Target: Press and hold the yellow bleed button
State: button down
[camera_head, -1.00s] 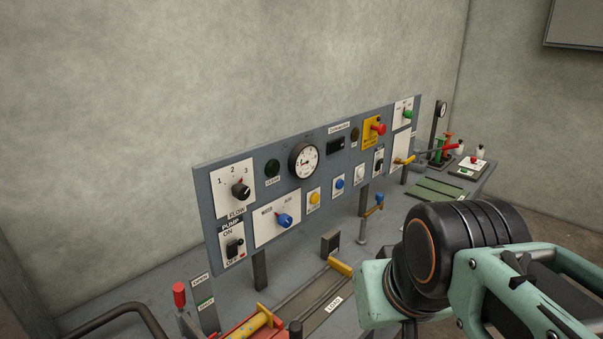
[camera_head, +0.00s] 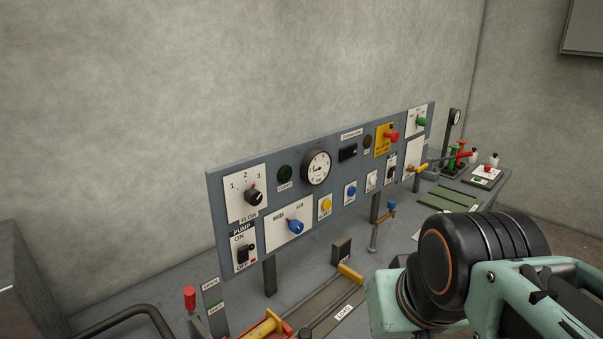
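The yellow button (camera_head: 325,205) sits on a small white plate in the lower row of the grey upright control panel (camera_head: 225,183). It is between a blue selector knob on its left and a blue button on its right. Its label is too small to read. Part of my arm shows at the lower right, in front of the bench. My gripper is not in view, and no part of my arm touches the yellow button or covers it.
A blue selector knob (camera_head: 295,226), a blue button (camera_head: 350,190) and a gauge (camera_head: 316,168) surround the button. A red mushroom button (camera_head: 391,136) is further right. A blue-topped lever (camera_head: 391,207) and a dark block (camera_head: 341,250) stand on the bench before the panel.

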aim_at(326, 205)
jog(key=i+l, duration=0.2)
jog(key=l, duration=0.15)
jog(key=i+l, duration=0.2)
jog(key=l, duration=0.2)
jog(key=i+l, duration=0.45)
jog(key=l, duration=0.25)
jog(key=u, duration=1.75)
